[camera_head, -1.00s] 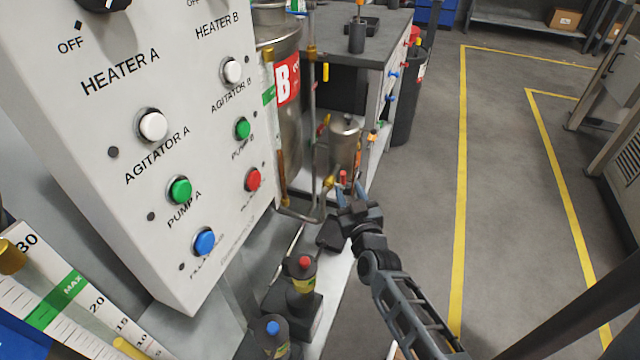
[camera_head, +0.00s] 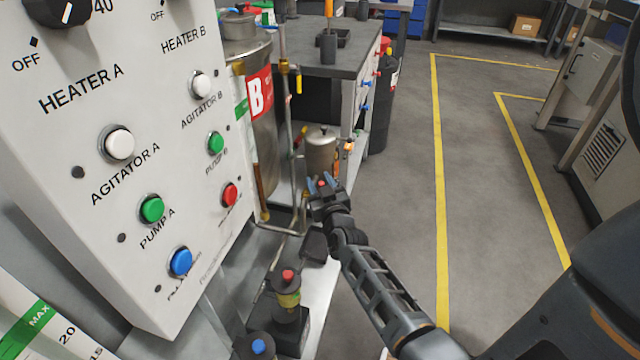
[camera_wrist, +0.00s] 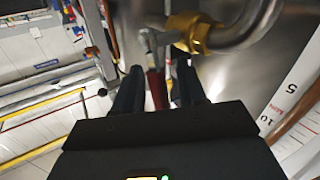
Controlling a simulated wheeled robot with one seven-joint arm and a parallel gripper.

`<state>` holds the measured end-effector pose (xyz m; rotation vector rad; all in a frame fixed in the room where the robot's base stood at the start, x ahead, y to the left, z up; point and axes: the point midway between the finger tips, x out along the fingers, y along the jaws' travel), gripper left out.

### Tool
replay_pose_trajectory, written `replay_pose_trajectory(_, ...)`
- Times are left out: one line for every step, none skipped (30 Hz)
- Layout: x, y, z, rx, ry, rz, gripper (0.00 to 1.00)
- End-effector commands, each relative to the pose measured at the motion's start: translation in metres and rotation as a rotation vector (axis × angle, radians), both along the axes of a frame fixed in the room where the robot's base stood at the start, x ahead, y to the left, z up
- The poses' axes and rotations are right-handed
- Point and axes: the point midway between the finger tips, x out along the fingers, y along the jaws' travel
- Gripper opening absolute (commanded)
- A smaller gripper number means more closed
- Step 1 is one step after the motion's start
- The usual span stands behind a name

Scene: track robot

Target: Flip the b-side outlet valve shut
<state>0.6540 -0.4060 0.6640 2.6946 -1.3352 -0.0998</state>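Tank B (camera_head: 264,125), a steel vessel with a red B label, stands behind the panel. A pipe with a brass fitting (camera_wrist: 190,33) runs at its foot. A small valve with a red lever (camera_wrist: 157,90) sits at this fitting in the wrist view; the lever also shows as a red spot in the head view (camera_head: 322,184). My gripper (camera_head: 322,182) is at the lever. In the wrist view my gripper (camera_wrist: 157,92) has its two dark fingers on either side of the lever, apart, with narrow gaps showing. Contact with the lever cannot be told.
The control panel (camera_head: 110,190) fills the left. A steel canister (camera_head: 321,152) stands just beyond my gripper. A pump with a red cap (camera_head: 287,290) stands below, in front. A dark-topped bench (camera_head: 355,55) is behind. The floor (camera_head: 400,220) at right is clear.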

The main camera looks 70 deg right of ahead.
Motion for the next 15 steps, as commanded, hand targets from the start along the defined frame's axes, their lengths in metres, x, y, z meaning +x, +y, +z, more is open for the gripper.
replay_pose_trajectory(-0.0001,0.0001,0.0,0.0,0.0,0.0,0.36)
replay_pose_trajectory(-0.0001,0.0001,0.0,0.0,0.0,0.0,0.33)
replay_pose_trajectory(-0.0001,0.0002,0.0001,0.0,0.0,0.0,0.29)
replay_pose_trajectory(-0.0001,0.0002,0.0001,0.0,0.0,0.0,0.26)
replay_pose_trajectory(-0.0001,0.0002,0.0001,0.0,0.0,0.0,0.23)
replay_pose_trajectory(-0.0001,0.0002,0.0001,0.0,0.0,0.0,0.19)
replay_pose_trajectory(-0.0001,0.0002,0.0001,0.0,0.0,0.0,0.16)
replay_pose_trajectory(-0.0001,0.0002,0.0001,0.0,0.0,0.0,0.14)
replay_pose_trajectory(-0.0002,0.0002,0.0001,0.0,0.0,0.0,0.1)
replay_pose_trajectory(-0.0002,0.0002,0.0001,0.0,0.0,0.0,0.07)
replay_pose_trajectory(-0.0002,0.0002,0.0001,0.0,0.0,0.0,0.04)
replay_pose_trajectory(-0.0002,0.0002,0.0001,0.0,0.0,0.0,0.0)
replay_pose_trajectory(-0.0002,0.0002,0.0001,0.0,0.0,0.0,0.0)
replay_pose_trajectory(-0.0002,0.0002,0.0001,0.0,0.0,0.0,0.0)
replay_pose_trajectory(-0.0002,0.0002,0.0001,0.0,0.0,0.0,0.0)
